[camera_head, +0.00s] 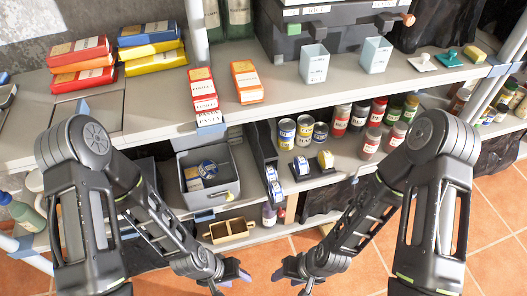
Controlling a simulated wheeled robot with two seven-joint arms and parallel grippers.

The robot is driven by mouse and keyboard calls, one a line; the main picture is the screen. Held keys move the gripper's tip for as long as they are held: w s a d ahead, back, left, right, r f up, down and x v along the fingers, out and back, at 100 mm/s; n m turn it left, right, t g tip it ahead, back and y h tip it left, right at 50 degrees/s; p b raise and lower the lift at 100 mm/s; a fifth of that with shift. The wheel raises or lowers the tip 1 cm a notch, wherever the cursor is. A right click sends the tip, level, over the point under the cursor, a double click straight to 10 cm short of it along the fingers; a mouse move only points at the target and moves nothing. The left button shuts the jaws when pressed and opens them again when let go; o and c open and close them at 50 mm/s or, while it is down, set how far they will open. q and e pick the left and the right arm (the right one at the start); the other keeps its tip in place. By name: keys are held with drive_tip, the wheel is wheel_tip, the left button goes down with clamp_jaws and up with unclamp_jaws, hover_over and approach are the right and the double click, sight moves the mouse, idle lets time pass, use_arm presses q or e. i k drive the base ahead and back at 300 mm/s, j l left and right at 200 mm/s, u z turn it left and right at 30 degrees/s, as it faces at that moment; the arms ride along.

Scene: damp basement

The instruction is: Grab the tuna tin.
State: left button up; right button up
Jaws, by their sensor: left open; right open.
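A low round blue-and-white tin (207,168), which looks like the tuna tin, lies in a grey open bin (228,187) on the middle shelf. Its label is too small to read. A second pale, round-labelled item (193,180) lies beside it in the bin. My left gripper (230,280) is open and empty, low in front of the shelves, below the bin and apart from it. My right gripper (290,277) is open and empty, to the right of the left one at about the same height. Both hang clear of every object.
Upright cans (286,134) and several jars (371,143) stand right of the bin. A dark divider with small packs (271,175) is between them. Boxes (247,82) and cups (315,64) stand on the upper shelf (150,110), which overhangs. A wooden tray (230,231) sits below.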

sight(277, 194)
drive_tip(key=k+z, duration=0.15)
drive_tip(key=z, duration=0.3)
drive_tip(key=k+l+z, duration=0.1)
drive_tip(key=z, duration=0.35)
drive_tip(key=k+l+z, duration=0.1)
drive_tip(key=z, duration=0.35)
